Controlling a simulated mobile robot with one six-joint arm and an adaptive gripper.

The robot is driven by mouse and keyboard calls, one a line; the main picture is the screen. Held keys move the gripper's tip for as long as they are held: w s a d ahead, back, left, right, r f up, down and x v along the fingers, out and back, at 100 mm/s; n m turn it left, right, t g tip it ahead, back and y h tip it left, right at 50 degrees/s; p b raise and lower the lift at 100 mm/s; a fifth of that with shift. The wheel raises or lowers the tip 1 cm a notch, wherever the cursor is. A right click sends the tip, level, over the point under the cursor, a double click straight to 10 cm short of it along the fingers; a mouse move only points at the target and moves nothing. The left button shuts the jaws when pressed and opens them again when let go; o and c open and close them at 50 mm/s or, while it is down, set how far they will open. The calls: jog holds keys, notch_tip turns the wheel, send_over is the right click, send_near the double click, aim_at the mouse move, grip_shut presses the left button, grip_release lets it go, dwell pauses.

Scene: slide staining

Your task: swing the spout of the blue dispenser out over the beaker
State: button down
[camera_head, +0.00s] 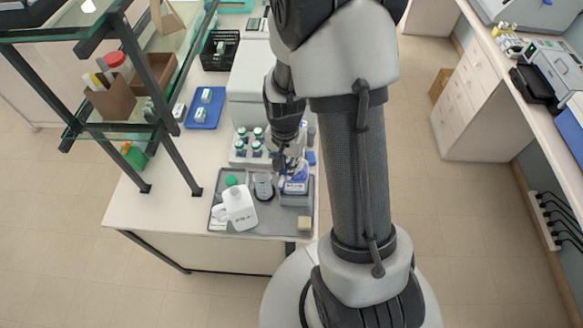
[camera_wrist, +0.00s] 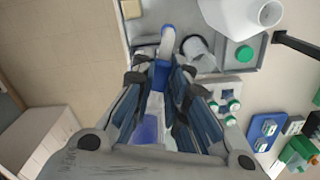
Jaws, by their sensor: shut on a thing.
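The blue dispenser (camera_head: 296,186) stands on the right part of a grey tray, partly hidden under my gripper. Its translucent bluish body (camera_wrist: 148,130) shows between the fingers in the wrist view. My gripper (camera_wrist: 160,76) is shut on the blue top of the dispenser's spout. The pale spout (camera_wrist: 165,46) sticks out beyond the fingertips and ends in a blue tip. The beaker (camera_wrist: 197,48) is clear and stands just right of the spout in the wrist view. In the head view the beaker (camera_head: 263,187) is left of the dispenser. The spout tip appears beside the beaker's rim, not over it.
The tray (camera_head: 268,224) also carries a white bottle (camera_head: 240,209), a green cap (camera_head: 231,181) and a yellowish block (camera_head: 305,223). A rack of several green-capped bottles (camera_head: 240,154) stands behind. A dark-framed glass shelf (camera_head: 165,150) rises at the left.

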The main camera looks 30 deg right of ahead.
jog(key=w+m+b, duration=0.3)
jog(key=w+m, duration=0.5)
jog(key=m, duration=0.6)
jog(key=shift+w, duration=0.2)
dwell(0.5)
jog(key=c, duration=1.6)
grip_release()
jog(key=shift+o, duration=0.2)
notch_tip(320, 180, up, 12)
